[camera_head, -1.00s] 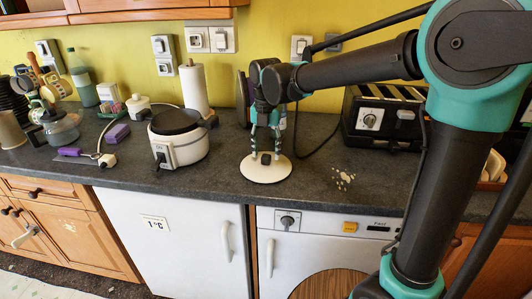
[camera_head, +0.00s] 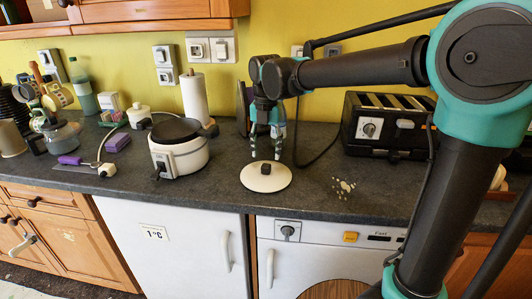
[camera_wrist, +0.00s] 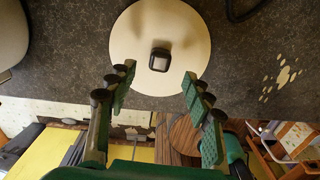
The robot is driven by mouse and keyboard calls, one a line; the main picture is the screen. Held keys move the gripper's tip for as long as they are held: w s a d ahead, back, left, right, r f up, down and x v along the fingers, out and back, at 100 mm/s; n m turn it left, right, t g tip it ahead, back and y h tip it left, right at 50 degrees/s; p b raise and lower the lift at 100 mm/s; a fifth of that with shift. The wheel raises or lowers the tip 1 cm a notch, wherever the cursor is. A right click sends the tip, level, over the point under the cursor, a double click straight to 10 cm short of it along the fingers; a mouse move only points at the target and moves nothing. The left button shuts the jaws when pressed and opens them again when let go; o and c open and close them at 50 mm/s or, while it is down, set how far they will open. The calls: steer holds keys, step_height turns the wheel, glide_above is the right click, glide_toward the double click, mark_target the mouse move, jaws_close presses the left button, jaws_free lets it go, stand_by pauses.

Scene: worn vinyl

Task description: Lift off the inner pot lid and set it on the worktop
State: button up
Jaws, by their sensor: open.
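The lid (camera_head: 255,182) is a flat cream disc with a dark square knob. It lies on the dark grey worktop (camera_head: 220,200), right of the white cooker. In the wrist view the lid (camera_wrist: 125,50) lies just beyond my fingertips, its knob (camera_wrist: 159,60) near the middle. My gripper (camera_head: 269,154) is open and empty, raised above the lid and a little behind its knob. Its spread fingers also show in the wrist view (camera_wrist: 158,78), with nothing between them.
A black toaster (camera_head: 382,125) stands to the right, with pale spots (camera_head: 343,186) on the worktop before it. A paper towel roll (camera_head: 193,97) stands behind the cooker. A purple sponge (camera_head: 117,142) and a white plug (camera_head: 107,170) lie to the left.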

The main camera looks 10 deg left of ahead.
steer(key=shift+r, duration=1.25)
steer(key=shift+r, duration=0.15)
step_height(320, 180, up, 12)
stand_by(0.3)
